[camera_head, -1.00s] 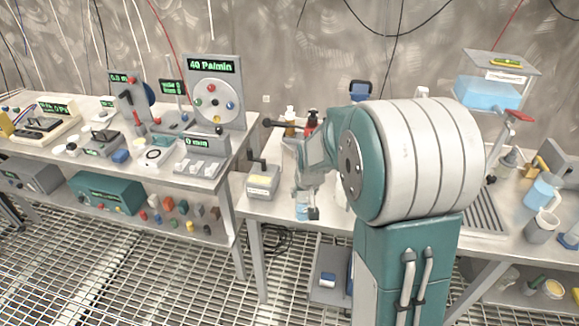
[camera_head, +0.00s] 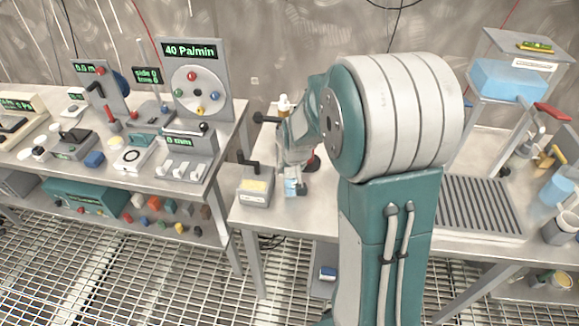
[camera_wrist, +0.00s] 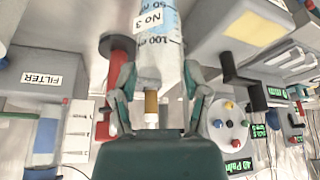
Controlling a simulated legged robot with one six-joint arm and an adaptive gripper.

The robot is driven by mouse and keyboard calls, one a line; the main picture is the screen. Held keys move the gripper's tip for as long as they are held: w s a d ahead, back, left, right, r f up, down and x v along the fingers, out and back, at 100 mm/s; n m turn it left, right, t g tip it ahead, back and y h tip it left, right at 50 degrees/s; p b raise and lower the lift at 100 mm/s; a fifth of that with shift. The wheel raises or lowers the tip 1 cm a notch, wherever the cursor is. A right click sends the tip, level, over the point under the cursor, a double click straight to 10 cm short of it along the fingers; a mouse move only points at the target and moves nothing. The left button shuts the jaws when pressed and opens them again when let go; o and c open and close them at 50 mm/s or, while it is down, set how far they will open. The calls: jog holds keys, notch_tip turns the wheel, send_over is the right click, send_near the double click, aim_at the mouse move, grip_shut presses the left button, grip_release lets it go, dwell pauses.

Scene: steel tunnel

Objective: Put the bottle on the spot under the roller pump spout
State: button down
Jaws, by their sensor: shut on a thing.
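The bottle (camera_wrist: 158,45) is clear with pale blue contents, measuring marks and a "No 3" label; an amber and white end piece shows between the fingers. My gripper (camera_wrist: 157,88) is shut on it. In the head view my gripper (camera_head: 294,174) is by the bench's left end, and the pale blue bottle (camera_head: 291,187) shows below it, just right of a grey box with a black crank (camera_head: 256,187). I cannot tell whether this box is the roller pump, or whether the bottle touches the bench. No spout or spot can be made out; my arm hides part of the bench.
The left bench (camera_head: 222,148) is crowded with instruments. A ribbed tray (camera_head: 480,207) and a stand with a blue block (camera_head: 508,80) are to the right.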

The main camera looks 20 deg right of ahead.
jog(key=shift+s+a+f, duration=0.1)
jog(key=shift+a+f, duration=0.05)
jog(key=shift+f, duration=0.4)
jog(key=shift+a+f, duration=0.1)
jog(key=shift+f, duration=0.25)
jog(key=shift+c, duration=0.4)
grip_release()
